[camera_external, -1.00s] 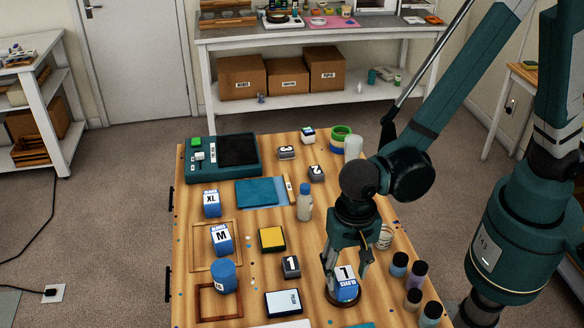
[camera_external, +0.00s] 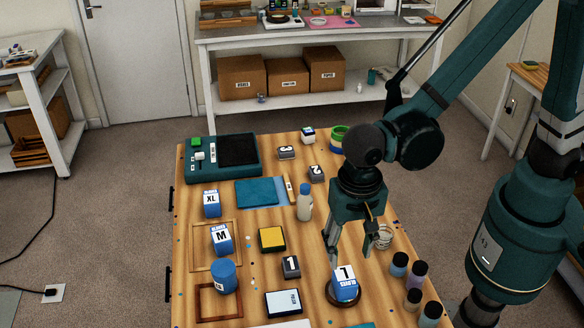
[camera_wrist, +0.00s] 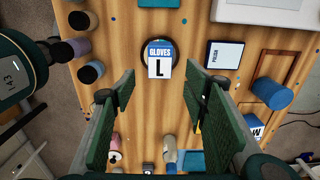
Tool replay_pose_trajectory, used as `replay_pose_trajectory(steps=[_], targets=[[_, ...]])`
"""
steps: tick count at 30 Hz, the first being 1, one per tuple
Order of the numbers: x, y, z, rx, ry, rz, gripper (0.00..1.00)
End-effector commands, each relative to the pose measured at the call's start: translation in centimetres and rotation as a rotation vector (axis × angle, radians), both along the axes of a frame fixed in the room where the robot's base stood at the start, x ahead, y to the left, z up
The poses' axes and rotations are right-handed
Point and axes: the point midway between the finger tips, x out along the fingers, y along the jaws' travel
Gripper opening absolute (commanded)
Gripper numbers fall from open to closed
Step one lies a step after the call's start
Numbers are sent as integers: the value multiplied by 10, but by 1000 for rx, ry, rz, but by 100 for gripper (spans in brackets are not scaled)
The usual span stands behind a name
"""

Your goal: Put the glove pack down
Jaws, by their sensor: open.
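The glove pack (camera_external: 344,283) is a small blue and white box marked L. It rests on a dark round coaster-like base (camera_external: 331,296) on the wooden table. In the wrist view the glove pack (camera_wrist: 160,59) lies beyond the fingertips, apart from them, with its GLOVES label readable. My gripper (camera_external: 349,258) is just above and behind the pack in the external view. In the wrist view my gripper (camera_wrist: 168,88) has its two green finger pads spread wide with nothing between them.
Glove packs marked M (camera_external: 221,240) and XL (camera_external: 211,204) stand at the left. A grey block marked 1 (camera_external: 291,266) and a white box (camera_external: 283,303) are left of the pack. Several dark-capped bottles (camera_external: 414,274) stand close on the right.

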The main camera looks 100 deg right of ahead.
Motion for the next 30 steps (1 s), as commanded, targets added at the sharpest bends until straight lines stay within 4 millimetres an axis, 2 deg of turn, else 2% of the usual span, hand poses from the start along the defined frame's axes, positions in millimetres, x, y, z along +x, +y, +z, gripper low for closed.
replay_pose_trajectory(steps=[20,26,30], targets=[[-1,-1,3,1,-5,12,45],[-8,-5,17,3,-29,73,45],[-16,-10,34,3,-60,150,45]])
